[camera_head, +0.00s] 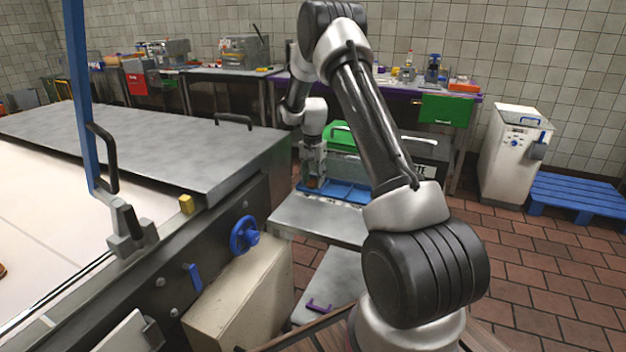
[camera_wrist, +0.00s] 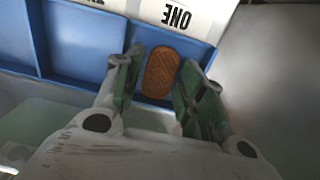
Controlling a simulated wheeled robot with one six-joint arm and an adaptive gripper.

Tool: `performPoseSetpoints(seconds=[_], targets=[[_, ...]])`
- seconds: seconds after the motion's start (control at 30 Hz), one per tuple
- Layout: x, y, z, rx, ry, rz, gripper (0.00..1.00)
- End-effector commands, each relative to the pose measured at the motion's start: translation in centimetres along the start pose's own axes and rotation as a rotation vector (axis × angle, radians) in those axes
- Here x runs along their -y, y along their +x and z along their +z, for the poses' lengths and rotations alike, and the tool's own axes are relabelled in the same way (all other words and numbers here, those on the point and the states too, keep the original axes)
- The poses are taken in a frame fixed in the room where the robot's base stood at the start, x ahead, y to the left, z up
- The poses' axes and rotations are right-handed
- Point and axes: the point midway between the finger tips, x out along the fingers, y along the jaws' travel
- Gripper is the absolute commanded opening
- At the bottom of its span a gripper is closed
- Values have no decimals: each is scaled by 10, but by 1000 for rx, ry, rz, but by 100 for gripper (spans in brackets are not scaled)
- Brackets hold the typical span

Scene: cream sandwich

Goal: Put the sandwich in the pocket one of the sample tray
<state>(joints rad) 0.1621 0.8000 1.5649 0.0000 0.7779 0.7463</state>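The sandwich (camera_wrist: 161,72), a brown oval biscuit, shows between my fingertips in the wrist view, over the pocket under the label ONE. Narrow gaps show between it and the green-padded fingers. My gripper (camera_wrist: 160,78) is open around it and points down. The blue sample tray (camera_wrist: 215,22) has several pockets; the one with the sandwich is at its right end in this view. In the head view my gripper (camera_head: 313,183) is at the left end of the tray (camera_head: 347,191). Whether the sandwich rests fully on the pocket floor is hard to tell.
The tray stands on a grey metal stand (camera_head: 315,219). A green-topped box (camera_head: 342,138) is behind it. The large machine with a pale belt (camera_head: 60,205) is at left. A brown item (camera_head: 2,271) lies at the picture's left edge.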

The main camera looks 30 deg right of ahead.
Motion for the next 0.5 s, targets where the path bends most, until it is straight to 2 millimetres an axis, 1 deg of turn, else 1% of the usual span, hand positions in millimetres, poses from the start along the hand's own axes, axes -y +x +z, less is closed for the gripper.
performPoseSetpoints(seconds=[0.17, 0.3, 0.4, 0.5], targets=[[1, -32, -1, -4, 0, -3, 40], [1, -65, -1, -5, 0, -4, 40], [1, -86, -1, -3, 0, -3, 40], [1, -102, -1, -3, 0, -3, 40]])
